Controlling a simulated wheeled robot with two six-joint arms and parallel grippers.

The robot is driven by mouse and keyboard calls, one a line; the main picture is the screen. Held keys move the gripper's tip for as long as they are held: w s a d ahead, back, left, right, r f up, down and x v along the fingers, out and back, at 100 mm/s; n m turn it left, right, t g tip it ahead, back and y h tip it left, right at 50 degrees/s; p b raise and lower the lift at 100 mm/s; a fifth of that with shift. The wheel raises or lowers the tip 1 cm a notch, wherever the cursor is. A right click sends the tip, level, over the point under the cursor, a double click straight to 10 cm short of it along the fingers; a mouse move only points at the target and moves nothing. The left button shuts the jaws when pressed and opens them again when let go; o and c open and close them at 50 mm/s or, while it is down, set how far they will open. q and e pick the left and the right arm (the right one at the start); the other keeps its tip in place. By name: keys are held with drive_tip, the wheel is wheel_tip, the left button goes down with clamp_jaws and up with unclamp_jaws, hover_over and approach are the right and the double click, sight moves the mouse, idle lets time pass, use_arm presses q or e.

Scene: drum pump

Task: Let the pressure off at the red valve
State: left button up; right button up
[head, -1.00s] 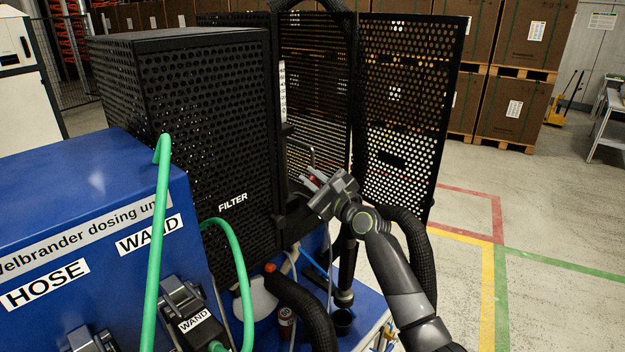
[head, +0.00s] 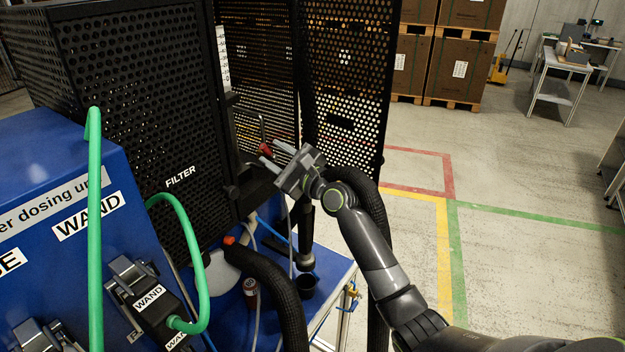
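A small red part (head: 265,149), which looks like the red valve's handle, shows inside the black perforated enclosure, behind the filter housing. My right gripper (head: 269,156) comes in from the right and points left at it. Its two fingers look apart, with the tips close to the red part. I cannot tell whether they touch it. The valve's body is hidden by the gripper and the housing. My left gripper is not in view.
The black filter housing (head: 120,110) stands left of the gripper. Perforated panels (head: 345,85) stand behind it. A thick black hose (head: 280,290) and a green hose (head: 95,220) run in front. A blue bench top (head: 325,268) lies below. Open floor is to the right.

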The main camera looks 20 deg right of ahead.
drive_tip(key=b+v, duration=0.1)
drive_tip(key=v, duration=1.2)
drive_tip(key=shift+o, duration=0.2)
drive_tip(key=shift+w, duration=0.1)
